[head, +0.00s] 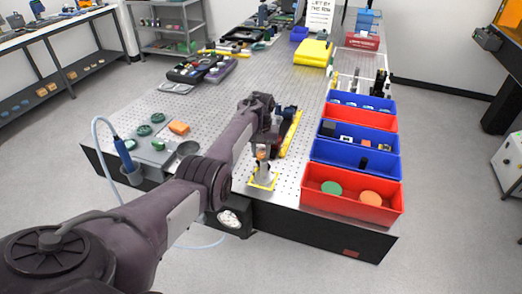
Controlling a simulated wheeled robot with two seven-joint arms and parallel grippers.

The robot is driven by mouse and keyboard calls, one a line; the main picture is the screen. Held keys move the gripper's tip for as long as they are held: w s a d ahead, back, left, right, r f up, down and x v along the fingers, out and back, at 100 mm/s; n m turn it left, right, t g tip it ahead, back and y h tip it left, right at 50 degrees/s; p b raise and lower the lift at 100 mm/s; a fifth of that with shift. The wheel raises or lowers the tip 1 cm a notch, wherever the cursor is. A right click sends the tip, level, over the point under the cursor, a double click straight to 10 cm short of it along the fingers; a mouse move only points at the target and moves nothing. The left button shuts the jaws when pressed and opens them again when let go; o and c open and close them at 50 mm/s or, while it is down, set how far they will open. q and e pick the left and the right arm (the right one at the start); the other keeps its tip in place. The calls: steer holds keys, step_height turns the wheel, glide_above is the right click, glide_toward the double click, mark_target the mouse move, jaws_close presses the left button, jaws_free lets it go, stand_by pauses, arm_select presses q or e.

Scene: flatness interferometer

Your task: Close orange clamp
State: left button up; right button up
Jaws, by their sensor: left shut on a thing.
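The orange clamp (262,155) shows as a small orange part at the top of a short upright post. The post stands on a pale base (263,177) inside a yellow outlined square near the table's front edge. My left gripper (263,149) reaches down over it from above and is shut on the orange clamp. The gripper's fingers are small and dark here, and they and the wrist hide part of the clamp. Whether the clamp itself is open or closed is too small to tell. My right gripper is not in view.
Red and blue bins (352,196) line the table's right side. A dark device with a yellow strip (290,132) lies just right of my gripper. The perforated tabletop (255,75) behind is largely clear.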

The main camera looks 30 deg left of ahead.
mark_target(261, 154)
arm_select(q)
steer(key=m, duration=0.6)
steer(key=shift+w+r, duration=0.1)
steer(key=shift+r, duration=0.05)
stand_by(0.4)
steer(key=o, duration=1)
steer(key=shift+c, duration=0.2)
step_height(261, 154, up, 8)
steer(key=p, duration=0.8)
steer(key=shift+f, duration=0.2)
